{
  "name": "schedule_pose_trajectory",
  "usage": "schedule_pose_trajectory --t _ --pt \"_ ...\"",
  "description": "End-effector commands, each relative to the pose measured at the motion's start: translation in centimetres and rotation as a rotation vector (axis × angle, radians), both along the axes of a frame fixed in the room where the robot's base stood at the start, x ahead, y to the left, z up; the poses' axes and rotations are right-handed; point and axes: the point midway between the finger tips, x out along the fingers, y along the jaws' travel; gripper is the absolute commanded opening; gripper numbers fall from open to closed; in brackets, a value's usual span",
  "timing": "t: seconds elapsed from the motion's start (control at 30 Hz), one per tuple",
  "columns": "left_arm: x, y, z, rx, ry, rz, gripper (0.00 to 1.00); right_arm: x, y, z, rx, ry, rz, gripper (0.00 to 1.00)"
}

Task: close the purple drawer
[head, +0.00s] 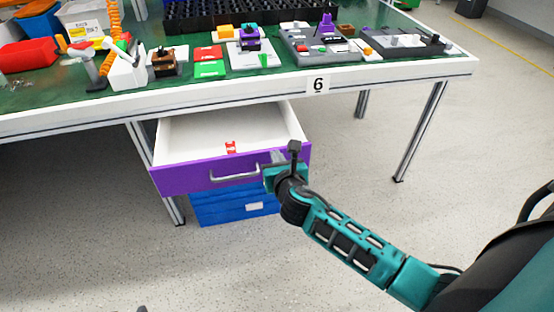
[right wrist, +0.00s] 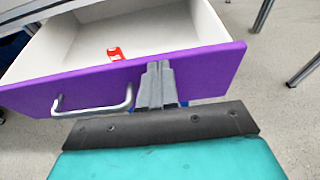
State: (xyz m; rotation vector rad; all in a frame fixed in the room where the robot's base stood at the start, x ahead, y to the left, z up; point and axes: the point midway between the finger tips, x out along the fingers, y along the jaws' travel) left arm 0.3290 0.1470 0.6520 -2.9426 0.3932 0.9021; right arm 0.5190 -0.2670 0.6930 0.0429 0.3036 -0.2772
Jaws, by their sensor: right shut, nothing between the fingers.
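The purple drawer (head: 180,178) stands pulled out under the table, with its white inside showing and a silver handle (head: 235,176) on its front. In the right wrist view the purple front (right wrist: 212,70) spans the picture, with the handle (right wrist: 95,108) left of my fingers. My right gripper (head: 277,157) is at the right part of the drawer front, right of the handle. Its fingers (right wrist: 157,75) are together and empty, with their tips at the front's upper edge; I cannot tell whether they touch it.
A small red item (head: 230,147) lies in the drawer. Blue drawers (head: 215,208) are below it. The table (head: 400,80) above holds bins, small parts and fixtures. Table legs (head: 420,130) stand at the right. The floor in front is clear.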

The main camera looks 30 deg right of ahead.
Motion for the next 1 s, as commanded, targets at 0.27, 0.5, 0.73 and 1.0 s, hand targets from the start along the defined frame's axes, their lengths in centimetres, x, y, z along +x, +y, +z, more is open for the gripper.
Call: schedule_pose_trajectory --t 0.27,0.5,0.73,1.0 --pt "0.0 0.2 0.0 0.007 -0.001 -0.004 0.45 0.0 0.0 0.0 0.0 0.0 0.0 0.0" --pt "0.0 0.3 0.2 0.011 -0.001 -0.006 0.45 1.6 -0.5 0.2 -0.003 -0.002 0.0 0.0" --pt "0.0 0.3 0.5 0.01 -0.002 -0.006 0.45 6.0 -1.8 0.3 -0.004 -0.004 -0.001 0.0" --pt "0.0 0.2 -0.2 0.01 -0.002 -0.005 0.45 11.2 -3.3 0.1 -0.003 -0.003 -0.002 0.0"
